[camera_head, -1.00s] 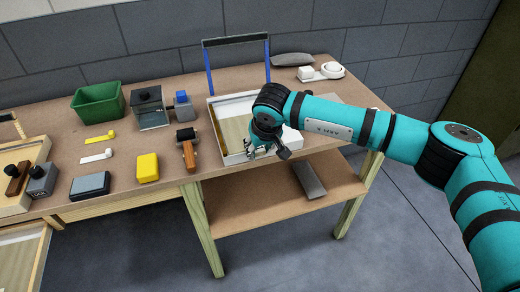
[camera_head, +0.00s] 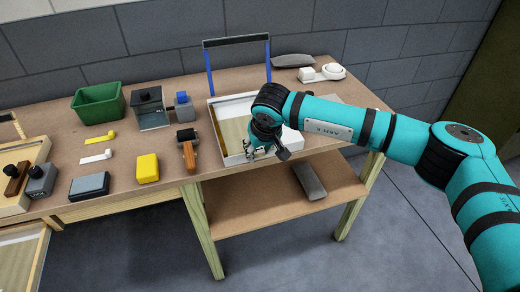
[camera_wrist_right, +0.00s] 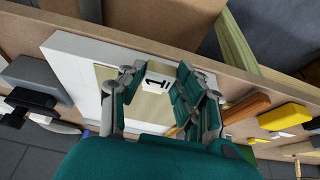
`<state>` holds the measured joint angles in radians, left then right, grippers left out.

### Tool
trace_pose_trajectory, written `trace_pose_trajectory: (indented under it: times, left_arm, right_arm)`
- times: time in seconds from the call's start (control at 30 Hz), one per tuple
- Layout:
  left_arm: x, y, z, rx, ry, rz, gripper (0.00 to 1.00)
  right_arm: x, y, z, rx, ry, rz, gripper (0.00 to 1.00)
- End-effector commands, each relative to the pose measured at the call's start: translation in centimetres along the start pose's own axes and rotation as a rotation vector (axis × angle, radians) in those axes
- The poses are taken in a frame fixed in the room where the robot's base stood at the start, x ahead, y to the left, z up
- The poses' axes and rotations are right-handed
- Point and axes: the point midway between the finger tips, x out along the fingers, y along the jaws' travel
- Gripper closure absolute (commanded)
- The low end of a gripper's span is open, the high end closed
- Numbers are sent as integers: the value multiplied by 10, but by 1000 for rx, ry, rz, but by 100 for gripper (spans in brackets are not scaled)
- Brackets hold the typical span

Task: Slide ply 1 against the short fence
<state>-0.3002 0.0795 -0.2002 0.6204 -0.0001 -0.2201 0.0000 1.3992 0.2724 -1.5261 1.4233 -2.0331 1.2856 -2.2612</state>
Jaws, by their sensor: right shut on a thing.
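Ply 1 is a pale wood sheet (camera_head: 234,131) lying inside a white-rimmed tray (camera_head: 233,161) on the bench. In the right wrist view, a small white block marked "1" (camera_wrist_right: 157,83) sits between the fingers, over the pale sheet (camera_wrist_right: 150,108). My right gripper (camera_head: 262,153) is low at the tray's front edge; it also shows in the right wrist view (camera_wrist_right: 158,78), shut on the marked block. My arm and gripper hide the right part of the sheet in the head view. I cannot tell which tray side is the short fence, or whether the sheet touches it. My left gripper is out of view.
A blue-posted frame (camera_head: 268,66) stands behind the tray. A brown-handled tool (camera_head: 189,154) and a yellow block (camera_head: 148,168) lie to its left. A green bin (camera_head: 98,103) is farther back. A grey block (camera_head: 309,180) rests on the lower shelf.

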Motion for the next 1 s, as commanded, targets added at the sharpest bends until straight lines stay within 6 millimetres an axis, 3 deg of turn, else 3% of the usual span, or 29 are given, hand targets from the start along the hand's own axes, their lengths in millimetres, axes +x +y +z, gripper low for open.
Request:
trace_pose_trajectory:
  times: [0.07,0.1,0.3,0.67,1.0]
  left_arm:
    - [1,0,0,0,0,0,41]
    - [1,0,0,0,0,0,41]
    - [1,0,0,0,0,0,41]
    - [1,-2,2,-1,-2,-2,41]
    - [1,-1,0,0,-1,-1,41]
  right_arm:
    - [0,-1,0,-1,0,0,99]
    - [0,-1,0,0,0,0,66]
    - [0,-1,0,0,0,0,41]
    - [-7,0,-1,-1,2,0,41]
    - [-72,0,-1,-2,5,1,41]
